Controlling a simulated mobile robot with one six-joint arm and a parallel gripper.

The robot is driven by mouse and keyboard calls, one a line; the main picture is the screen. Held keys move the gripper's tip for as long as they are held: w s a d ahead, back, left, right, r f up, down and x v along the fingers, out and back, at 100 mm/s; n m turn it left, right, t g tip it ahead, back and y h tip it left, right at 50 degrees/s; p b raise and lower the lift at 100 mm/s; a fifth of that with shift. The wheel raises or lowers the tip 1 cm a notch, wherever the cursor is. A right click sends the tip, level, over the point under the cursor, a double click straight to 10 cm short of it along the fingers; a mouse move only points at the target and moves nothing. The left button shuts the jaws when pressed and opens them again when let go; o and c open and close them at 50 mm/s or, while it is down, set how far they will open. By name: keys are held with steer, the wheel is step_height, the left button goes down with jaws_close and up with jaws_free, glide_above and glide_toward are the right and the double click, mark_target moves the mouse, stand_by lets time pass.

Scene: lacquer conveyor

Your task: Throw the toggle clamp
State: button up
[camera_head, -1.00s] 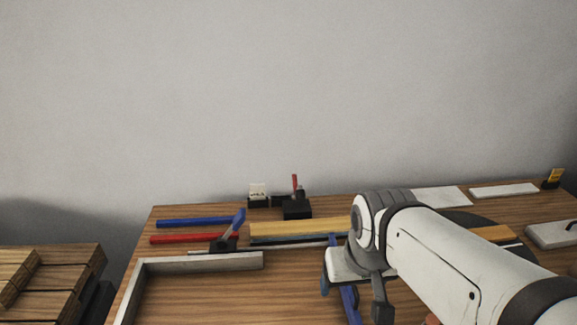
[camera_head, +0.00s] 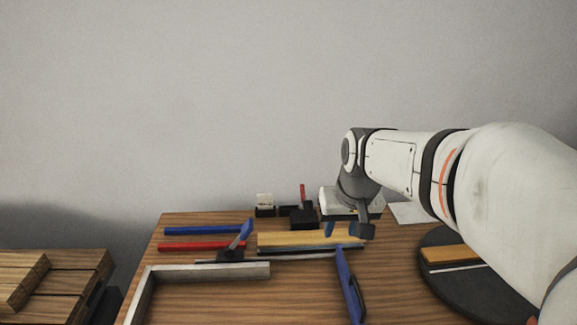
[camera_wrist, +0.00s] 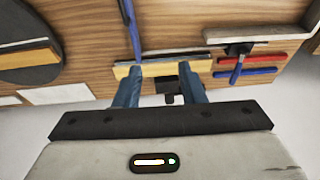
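A black block with an upright red lever (camera_head: 303,212) stands near the back edge of the table; it looks like a toggle clamp. A second black base with a tilted blue lever (camera_head: 239,236) sits by the grey metal fence, and it also shows in the wrist view (camera_wrist: 238,66); I cannot tell for sure which is the named clamp. My gripper (camera_head: 342,230) hangs near the right end of the wooden strip, right of the red lever. In the wrist view its blue fingers (camera_wrist: 158,84) are apart, with a dark block (camera_wrist: 167,87) seen beyond the gap. Nothing is held.
A yellowish wooden strip (camera_head: 285,242) lies before the red-lever block. A long blue bar (camera_head: 349,284) lies in front. Blue (camera_head: 200,230) and red (camera_head: 200,246) bars lie left, behind the grey L-shaped fence (camera_head: 215,270). A dark round plate (camera_head: 450,286) is at right. The wall closes the back.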

steer(key=w+r, duration=0.1)
steer(key=w, duration=1.1)
steer(key=t+y+p, duration=0.1)
steer(key=y+p, duration=0.1)
steer(key=p, duration=0.2)
glide_above(303, 186)
steer(key=s+d, duration=0.1)
steer(key=s, duration=0.1)
step_height(303, 186, down, 16)
steer(key=shift+n, duration=0.3)
steer(key=shift+p+x, duration=0.8)
steer(key=shift+x, duration=2.9)
steer(key=shift+d, duration=0.15)
steer(key=shift+c, duration=0.4)
jaws_close()
